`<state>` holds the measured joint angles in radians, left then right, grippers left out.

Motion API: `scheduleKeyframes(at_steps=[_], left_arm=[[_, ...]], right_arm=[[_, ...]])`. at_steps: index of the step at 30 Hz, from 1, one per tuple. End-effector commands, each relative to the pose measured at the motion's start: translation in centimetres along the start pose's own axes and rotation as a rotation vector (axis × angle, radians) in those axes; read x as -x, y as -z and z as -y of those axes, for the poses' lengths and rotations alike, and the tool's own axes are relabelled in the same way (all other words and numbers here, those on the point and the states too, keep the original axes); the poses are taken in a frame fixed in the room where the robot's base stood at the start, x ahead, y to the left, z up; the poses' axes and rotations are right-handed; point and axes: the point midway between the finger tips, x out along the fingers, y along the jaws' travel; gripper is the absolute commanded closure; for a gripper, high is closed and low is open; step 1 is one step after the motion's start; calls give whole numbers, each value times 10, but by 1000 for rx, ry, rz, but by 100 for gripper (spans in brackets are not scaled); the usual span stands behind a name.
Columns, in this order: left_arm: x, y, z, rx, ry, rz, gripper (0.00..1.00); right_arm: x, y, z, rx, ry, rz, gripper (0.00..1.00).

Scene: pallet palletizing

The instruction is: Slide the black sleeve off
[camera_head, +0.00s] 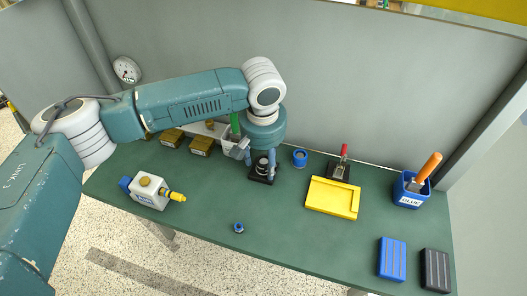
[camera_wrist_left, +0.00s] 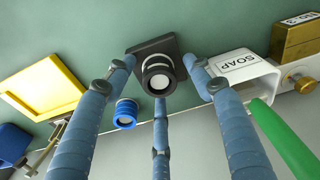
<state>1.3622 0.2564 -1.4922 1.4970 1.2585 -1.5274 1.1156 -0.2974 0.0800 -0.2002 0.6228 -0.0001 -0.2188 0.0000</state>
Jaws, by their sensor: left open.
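The black sleeve (camera_wrist_left: 157,75) stands upright around a pale-topped post on a square black base (camera_wrist_left: 148,48). In the head view the sleeve (camera_head: 261,166) is partly hidden by my fingers, and the base (camera_head: 262,180) rests on the green table. My left gripper (camera_head: 261,169) points down over it with its fingers open. In the left wrist view the blue fingers of that gripper (camera_wrist_left: 160,82) are spread around the sleeve, and I see gaps between them and it. My right gripper is in neither view.
A blue ring-shaped part (camera_head: 300,158) stands close to the right, and a white SOAP container (camera_wrist_left: 245,75) close to the left. A yellow tray (camera_head: 333,209), a red-handled clamp (camera_head: 343,164) and a blue GLUE box (camera_head: 409,191) lie farther right. The front middle is mostly clear.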

Motion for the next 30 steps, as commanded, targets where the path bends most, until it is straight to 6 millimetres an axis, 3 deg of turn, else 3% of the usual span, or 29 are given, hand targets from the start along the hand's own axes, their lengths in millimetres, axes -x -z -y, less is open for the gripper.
scheduleKeyframes(at_steps=[8, 15, 17, 18, 22, 30], left_arm=[[-2, 0, 0, 0, 0, 0, 47], [-2, 0, 0, 0, 0, 0, 93], [-1, 0, 0, 0, 0, -1, 94], [-1, 0, 0, 0, 0, -1, 71], [-1, 1, 0, 1, 0, -2, 94], [0, 2, 1, 2, 0, -4, 94]], right_arm=[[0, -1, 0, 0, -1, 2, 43], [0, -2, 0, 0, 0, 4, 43], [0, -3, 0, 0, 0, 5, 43], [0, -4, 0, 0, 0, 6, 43], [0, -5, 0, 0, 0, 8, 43], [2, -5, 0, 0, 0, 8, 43]])
